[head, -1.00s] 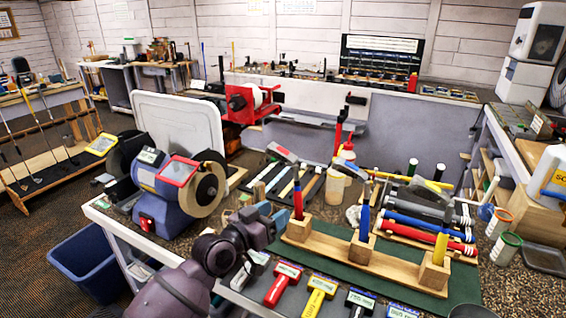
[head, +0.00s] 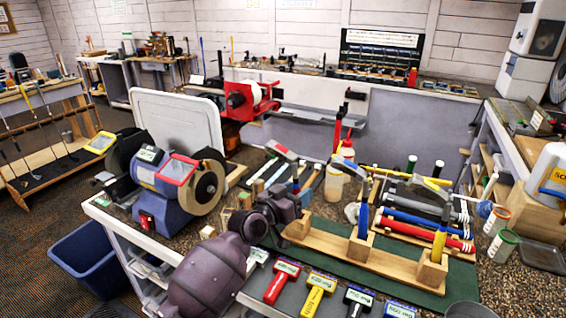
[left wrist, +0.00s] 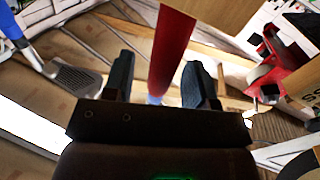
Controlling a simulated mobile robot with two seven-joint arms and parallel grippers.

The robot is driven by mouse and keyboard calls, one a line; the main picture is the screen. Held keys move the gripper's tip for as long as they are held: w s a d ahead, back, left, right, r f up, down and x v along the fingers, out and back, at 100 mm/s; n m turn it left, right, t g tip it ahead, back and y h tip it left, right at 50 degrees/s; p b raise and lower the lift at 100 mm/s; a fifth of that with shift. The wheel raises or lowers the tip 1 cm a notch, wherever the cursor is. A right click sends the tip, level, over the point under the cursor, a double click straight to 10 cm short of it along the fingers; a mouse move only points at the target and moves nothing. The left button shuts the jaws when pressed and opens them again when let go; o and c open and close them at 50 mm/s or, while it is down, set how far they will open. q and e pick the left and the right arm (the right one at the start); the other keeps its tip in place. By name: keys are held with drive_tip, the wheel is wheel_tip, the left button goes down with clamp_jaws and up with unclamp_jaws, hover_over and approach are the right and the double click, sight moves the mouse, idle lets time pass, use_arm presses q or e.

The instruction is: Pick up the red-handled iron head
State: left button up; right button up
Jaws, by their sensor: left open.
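A wooden rack (head: 400,268) with upright blocks stands on a green mat. My left gripper (head: 300,190) is at its left block (head: 298,228). It is open, and in the left wrist view the red handle (left wrist: 172,45) stands between its two fingers (left wrist: 160,85), with gaps visible beside it. In the head view the gripper mostly hides the red handle. A blue handle (head: 363,222) stands in the middle block and a yellow handle (head: 439,243) in the right one. A grey iron head (left wrist: 75,78) shows at left in the wrist view. My right gripper is not in view.
Labelled red (head: 283,282) and yellow (head: 315,296) tools lie along the front edge. A blue grinder (head: 170,185) stands at left. Several coloured grips (head: 425,230) lie behind the rack. Bottles (head: 335,180) stand behind the gripper.

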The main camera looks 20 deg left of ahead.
use_arm(q)
drive_tip(key=shift+r, duration=0.1)
drive_tip(key=c, duration=0.9)
drive_tip(key=shift+c, duration=0.2)
